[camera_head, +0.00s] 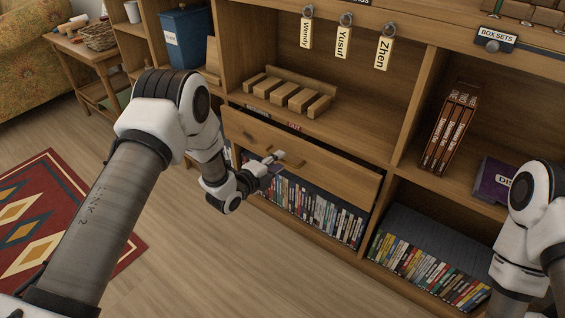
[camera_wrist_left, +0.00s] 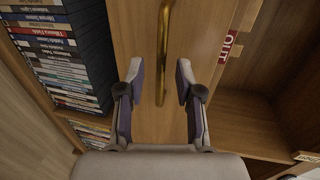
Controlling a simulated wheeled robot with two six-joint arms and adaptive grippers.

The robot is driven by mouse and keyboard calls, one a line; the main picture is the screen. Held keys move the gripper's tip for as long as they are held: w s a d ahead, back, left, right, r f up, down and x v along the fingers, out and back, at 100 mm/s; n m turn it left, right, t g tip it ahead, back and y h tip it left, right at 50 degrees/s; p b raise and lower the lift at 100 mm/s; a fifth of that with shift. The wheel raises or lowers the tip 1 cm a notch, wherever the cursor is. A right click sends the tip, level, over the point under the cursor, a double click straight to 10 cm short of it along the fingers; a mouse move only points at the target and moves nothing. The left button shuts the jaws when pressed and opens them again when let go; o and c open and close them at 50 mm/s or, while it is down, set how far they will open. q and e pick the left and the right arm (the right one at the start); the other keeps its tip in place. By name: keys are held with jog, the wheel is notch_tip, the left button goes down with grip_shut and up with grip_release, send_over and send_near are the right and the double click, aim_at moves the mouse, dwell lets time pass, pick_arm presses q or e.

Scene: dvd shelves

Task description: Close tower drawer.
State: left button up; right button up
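The wooden drawer front (camera_head: 340,178) sits below a shelf board in the middle of the tower. It appears to stand slightly proud of the shelf front; how far is hard to tell. Its brass handle (camera_wrist_left: 164,45) runs up the left wrist view. My left gripper (camera_head: 279,160) is at the drawer front, by the handle, in the head view. In the left wrist view the gripper (camera_wrist_left: 160,75) is open, one finger on each side of the handle, with gaps and nothing held. Contact with the drawer cannot be told. My right arm shows at the right edge; its gripper is out of view.
Rows of DVDs (camera_head: 322,215) stand under the drawer. A red OUT label (camera_wrist_left: 230,45) is on the shelf edge. Wooden blocks (camera_head: 290,95) sit on the shelf above. Box sets (camera_head: 450,132) stand at right. The floor (camera_head: 220,270) in front is clear.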

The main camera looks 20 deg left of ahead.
aim_at(288, 153)
pick_arm(q)
jog(key=shift+x, duration=1.1)
jog(key=shift+r, duration=0.1)
grip_shut()
jog(key=x, duration=0.1)
jog(key=b+x, duration=0.1)
jog(key=x, duration=0.1)
jog(key=shift+w+d+r, duration=0.1)
jog(key=shift+w+r, duration=0.1)
jog(key=shift+w, duration=0.1)
jog(key=shift+r, duration=0.25)
grip_release()
jog(key=shift+w+f, duration=0.1)
jog(key=shift+w, duration=0.05)
jog(key=v, duration=1.2)
